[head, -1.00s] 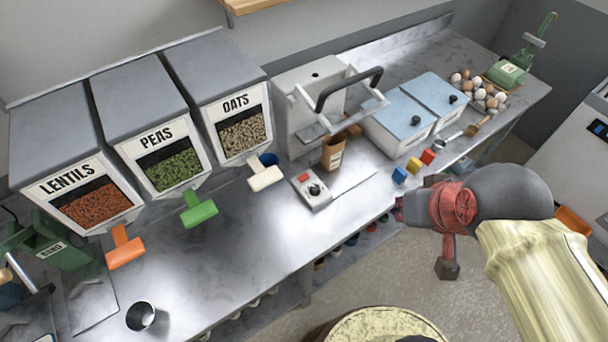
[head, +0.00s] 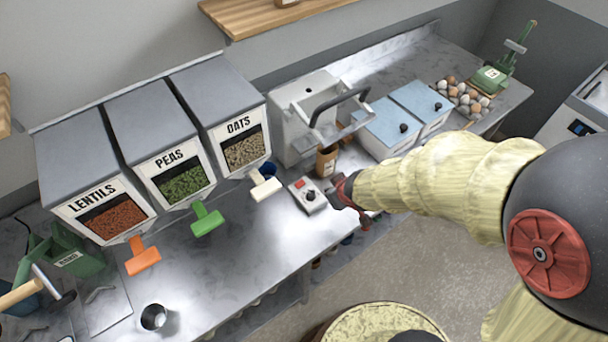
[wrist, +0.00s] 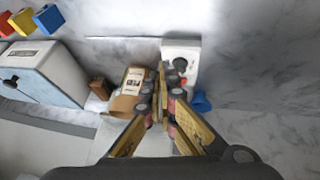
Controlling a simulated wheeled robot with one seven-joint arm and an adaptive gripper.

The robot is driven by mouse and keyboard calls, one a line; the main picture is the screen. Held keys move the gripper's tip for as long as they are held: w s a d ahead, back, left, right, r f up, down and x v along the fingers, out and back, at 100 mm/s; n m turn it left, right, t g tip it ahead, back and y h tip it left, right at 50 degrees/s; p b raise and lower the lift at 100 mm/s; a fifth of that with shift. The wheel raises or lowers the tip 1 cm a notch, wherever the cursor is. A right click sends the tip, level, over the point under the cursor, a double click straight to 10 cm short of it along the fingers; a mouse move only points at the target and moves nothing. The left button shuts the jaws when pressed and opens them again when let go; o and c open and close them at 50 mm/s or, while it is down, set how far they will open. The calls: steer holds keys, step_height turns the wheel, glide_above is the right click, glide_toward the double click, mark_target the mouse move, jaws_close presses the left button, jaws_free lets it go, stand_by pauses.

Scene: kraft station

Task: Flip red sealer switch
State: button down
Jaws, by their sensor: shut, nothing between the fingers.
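The small light-grey sealer control box (head: 307,198) lies on the steel counter, with a red switch (head: 299,184) and a black knob (head: 310,196) on top. My gripper (head: 340,190) is just right of the box in the head view, partly hidden by my own wrist. In the wrist view the gripper (wrist: 161,75) is shut and empty, its fingertips beside the box (wrist: 181,48). The knob (wrist: 180,64) shows there; the red switch is partly hidden near the fingers. I cannot tell whether the fingers touch the box.
The sealer press (head: 300,115) with its black handle stands behind the box. A brown paper bag (head: 326,162) stands close behind my gripper. Blue-lidded bins (head: 385,130) are to the right. Dispensers (head: 180,150) are to the left.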

steer(key=w+a+r+n+t+y, duration=0.1)
steer(key=w+a+r+t+y, duration=0.1)
steer(key=w+a+r, duration=0.2)
steer(key=shift+a+y, duration=0.3)
steer(key=shift+a, duration=0.4)
steer(key=shift+w, duration=0.1)
steer(key=b, duration=0.4)
glide_above(305, 182)
steer(key=f, duration=0.9)
steer(key=shift+s+a+f, duration=0.1)
steer(key=shift+s+a, duration=0.1)
steer(key=shift+a, duration=0.05)
steer(key=shift+d+f, duration=0.15)
steer(key=shift+f, duration=0.7)
steer(key=shift+w+d+f, duration=0.2)
steer(key=shift+d+f, duration=0.1)
steer(key=shift+f, duration=0.25)
steer(key=shift+s+a+b, duration=0.1)
steer(key=shift+a+b, duration=0.05)
steer(key=shift+b, duration=0.2)
